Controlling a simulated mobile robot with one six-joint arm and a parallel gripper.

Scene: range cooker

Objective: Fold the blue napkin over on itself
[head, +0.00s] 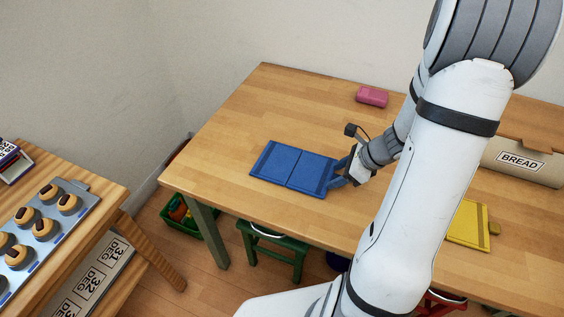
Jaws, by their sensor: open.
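The blue napkin (287,168) lies flat and spread out on the wooden table. A crease line runs across its middle, and darker bands mark its left and right ends. My gripper (336,178) is at the napkin's right end, low over the table, with its jaws open. Its fingers overlap the napkin's right edge in the head view. I cannot tell whether they touch the cloth or whether part of the edge lies between them.
The wooden table (240,122) is clear to the left of and behind the napkin. A pink block (372,96) lies at the back. A tray of buns (45,220) stands on separate furniture at left.

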